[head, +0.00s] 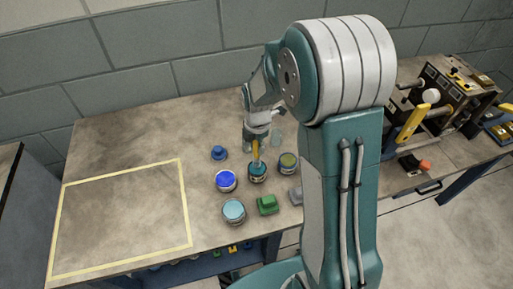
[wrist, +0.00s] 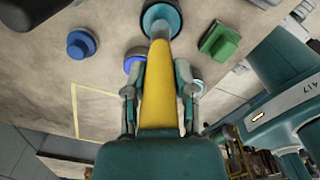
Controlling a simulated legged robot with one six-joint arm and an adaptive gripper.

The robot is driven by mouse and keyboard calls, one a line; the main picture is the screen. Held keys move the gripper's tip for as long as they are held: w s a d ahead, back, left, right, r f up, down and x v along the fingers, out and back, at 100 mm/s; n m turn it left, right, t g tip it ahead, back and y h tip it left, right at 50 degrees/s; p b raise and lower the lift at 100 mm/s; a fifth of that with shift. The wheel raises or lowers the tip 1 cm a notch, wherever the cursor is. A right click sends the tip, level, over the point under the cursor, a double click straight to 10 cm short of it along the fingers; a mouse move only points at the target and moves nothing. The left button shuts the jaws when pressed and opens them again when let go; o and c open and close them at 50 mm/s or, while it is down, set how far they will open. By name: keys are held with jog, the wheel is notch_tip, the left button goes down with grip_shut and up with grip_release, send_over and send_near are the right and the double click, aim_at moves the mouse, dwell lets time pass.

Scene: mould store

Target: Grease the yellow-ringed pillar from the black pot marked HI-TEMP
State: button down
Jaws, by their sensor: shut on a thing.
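My gripper (head: 256,137) is shut on a yellow handle (wrist: 158,95), which runs between its fingers in the wrist view. The handle's lower end reaches a pot with teal contents (head: 257,172); whether it is inside or just above cannot be told. That pot also shows at the top of the wrist view (wrist: 160,16). Near it stand a bright blue pot (head: 226,180), a light blue pot (head: 233,212) and an olive pot (head: 288,163). No pot's marking is readable. A dark mould block (head: 437,98) with pillars stands at the right; its ring colours are unclear.
A blue knobbed piece (head: 218,153), a green block (head: 267,205) and a grey block (head: 295,196) lie around the pots. A clear glass (head: 276,136) stands behind. A large yellow-handled tool (head: 411,124) is by the mould. The yellow-taped area (head: 125,215) at left is empty.

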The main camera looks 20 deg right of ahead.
jog(key=shift+r, duration=2.7)
